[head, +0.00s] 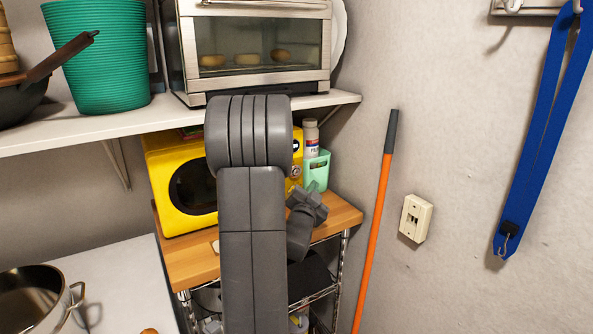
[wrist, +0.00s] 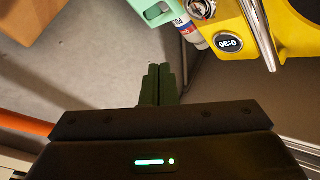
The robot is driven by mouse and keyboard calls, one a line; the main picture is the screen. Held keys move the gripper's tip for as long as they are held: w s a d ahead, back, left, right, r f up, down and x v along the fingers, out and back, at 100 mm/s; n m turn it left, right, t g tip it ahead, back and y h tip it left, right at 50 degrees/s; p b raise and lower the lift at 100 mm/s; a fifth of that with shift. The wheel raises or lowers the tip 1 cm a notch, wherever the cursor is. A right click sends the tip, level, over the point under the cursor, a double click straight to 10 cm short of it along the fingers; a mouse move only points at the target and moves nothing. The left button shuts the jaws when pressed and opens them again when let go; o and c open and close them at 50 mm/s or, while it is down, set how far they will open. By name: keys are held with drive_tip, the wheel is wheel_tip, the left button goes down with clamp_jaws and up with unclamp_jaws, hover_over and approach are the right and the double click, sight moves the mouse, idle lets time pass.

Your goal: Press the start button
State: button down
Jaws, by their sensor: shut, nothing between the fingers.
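A yellow appliance (head: 168,150) with a round dark door stands on a wooden-topped cart, partly hidden behind my arm. In the wrist view the yellow appliance (wrist: 295,30) is tilted at the upper right. A display reading 0:30 (wrist: 229,43) and a round silver control (wrist: 201,9), cut by the top edge, show on it. I cannot tell whether this control is the start button. My gripper (wrist: 160,70) is shut and empty, apart from the panel, which lies up and right of its fingertips.
A mint-green holder (head: 317,170) with a white bottle (head: 310,133) stands right of the appliance. A shelf (head: 180,118) carrying a toaster oven (head: 255,45) is above. An orange pole (head: 375,220) leans against the right wall. Some free room lies between cart and pole.

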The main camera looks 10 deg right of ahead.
sight(296, 172)
drive_tip(key=w+a+p, duration=0.1)
drive_tip(key=w+a, duration=0.1)
drive_tip(key=w, duration=0.4)
drive_tip(key=shift+w+a, duration=0.15)
drive_tip(key=shift+a, duration=0.05)
idle(1.9)
drive_tip(key=shift+w+a+b, duration=0.15)
drive_tip(key=shift+w+b, duration=0.15)
drive_tip(key=shift+w, duration=0.1)
